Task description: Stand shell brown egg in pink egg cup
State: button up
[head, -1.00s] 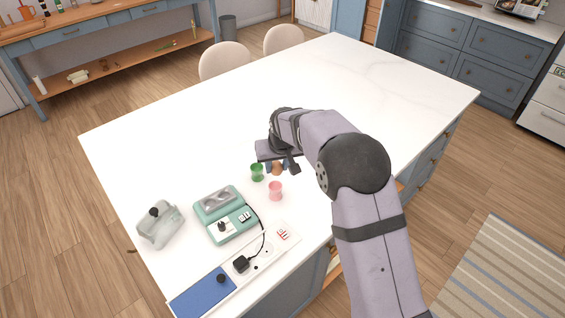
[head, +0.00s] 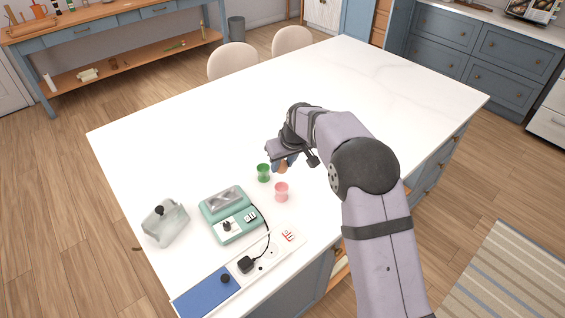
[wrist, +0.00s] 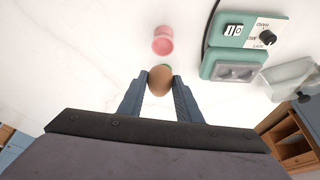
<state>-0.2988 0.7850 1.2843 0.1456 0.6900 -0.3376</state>
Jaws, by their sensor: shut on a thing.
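The brown egg (head: 283,168) is held between the two blue fingers of my gripper (head: 280,164). In the wrist view the egg (wrist: 160,80) sits between the fingertips (wrist: 160,86). The pink egg cup (head: 281,191) stands on the white counter, just nearer than the egg in the head view. It looks empty. In the wrist view the pink cup (wrist: 163,40) lies beyond the fingertips, apart from the egg. The egg seems to be above the counter, but its height is hard to judge.
A green cup (head: 264,172) stands close left of my gripper, mostly hidden by the egg in the wrist view. A mint egg cooker (head: 232,215) with a cord, a clear lid (head: 166,224) and a power strip (head: 262,257) lie front left. The counter's far right is clear.

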jog(key=b, duration=0.6)
send_over(283, 195)
jog(key=w, duration=0.1)
jog(key=shift+w+a+f, duration=0.1)
jog(key=shift+w+f, duration=0.05)
jog(key=shift+f, duration=4.15)
jog(key=shift+s+f, duration=0.3)
jog(key=shift+f, duration=0.05)
jog(key=o, duration=0.9)
jog(key=shift+w, duration=0.15)
jog(key=shift+r+b, duration=0.35)
jog(key=shift+r, duration=0.5)
jog(key=shift+b+v, duration=0.95)
jog(key=shift+v, duration=1.95)
jog(key=s+d+f+m+g+h, duration=0.1)
jog(key=s+d+f+m+g, duration=0.15)
jog(key=s+d, duration=1)
jog(key=s+d+f+m, duration=0.1)
jog(key=s+d, duration=0.1)
jog(key=s, duration=0.5)
jog(key=s+d+f+m+g+h, duration=0.1)
jog(key=s+d, duration=0.1)
jog(key=s, duration=0.5)
jog(key=s+d+f+m, duration=0.1)
jog(key=s+d, duration=0.1)
jog(key=s, duration=0.5)
jog(key=shift+d+f+m+g, duration=0.25)
jog(key=shift+d+f+m, duration=0.05)
jog(key=shift+f+m, duration=0.1)
